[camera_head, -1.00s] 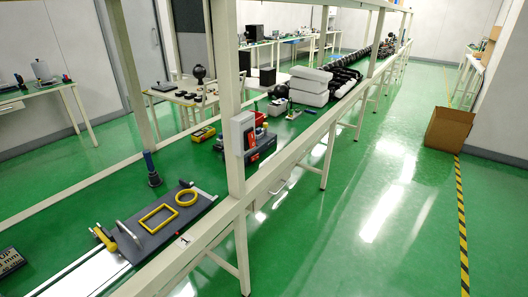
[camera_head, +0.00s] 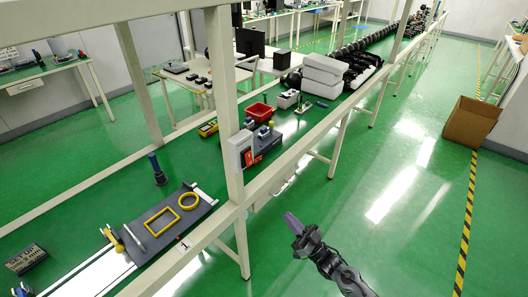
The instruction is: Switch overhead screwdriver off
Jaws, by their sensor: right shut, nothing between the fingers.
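A light grey switch box (camera_head: 238,150) with a red switch part (camera_head: 250,158) is fixed to the white post above the bench's front rail. I cannot tell the switch position at this size. A blue-handled tool with a dark lower end (camera_head: 157,169) stands out behind the grey fixture plate; I cannot tell if it is the screwdriver. My right gripper (camera_head: 292,222) is shut and empty, with purplish fingertips. It is over the green floor in front of the bench, below and right of the switch box, apart from it. My left gripper is not clearly seen.
A red bin (camera_head: 260,112) and white foam blocks (camera_head: 325,75) lie farther along the bench. A cardboard box (camera_head: 471,122) stands on the floor at right. The aisle is clear.

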